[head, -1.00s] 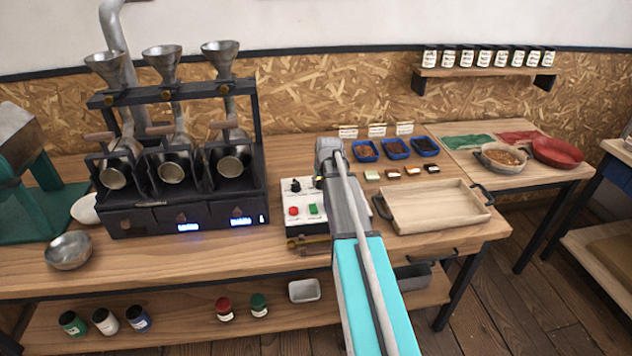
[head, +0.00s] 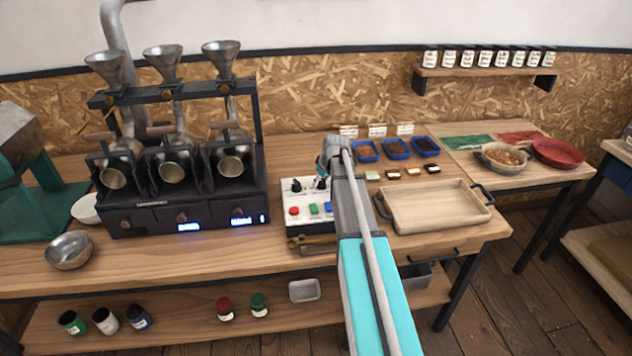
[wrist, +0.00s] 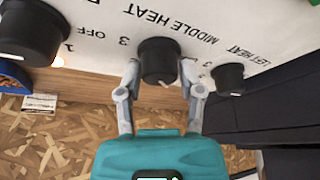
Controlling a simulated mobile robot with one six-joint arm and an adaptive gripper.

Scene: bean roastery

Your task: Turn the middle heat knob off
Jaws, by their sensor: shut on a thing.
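In the wrist view the middle heat knob (wrist: 158,58) is black and round, with a white pointer mark facing the lower right of the picture. The panel appears upside down there. My gripper (wrist: 161,76) has a grey finger on each side of this knob and is shut on it. The left heat knob (wrist: 228,78) is just right of the fingers. A larger-looking black knob (wrist: 32,32) is at the upper left. In the head view the white control panel (head: 299,212) stands on the bench, and my arm hides its right part.
On the panel are a red button (head: 294,211) and a green button (head: 313,208). The roaster (head: 190,216) with several drums stands to the left. A wooden tray (head: 436,227) lies close to the right of my arm. Blue bins (head: 397,156) are behind.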

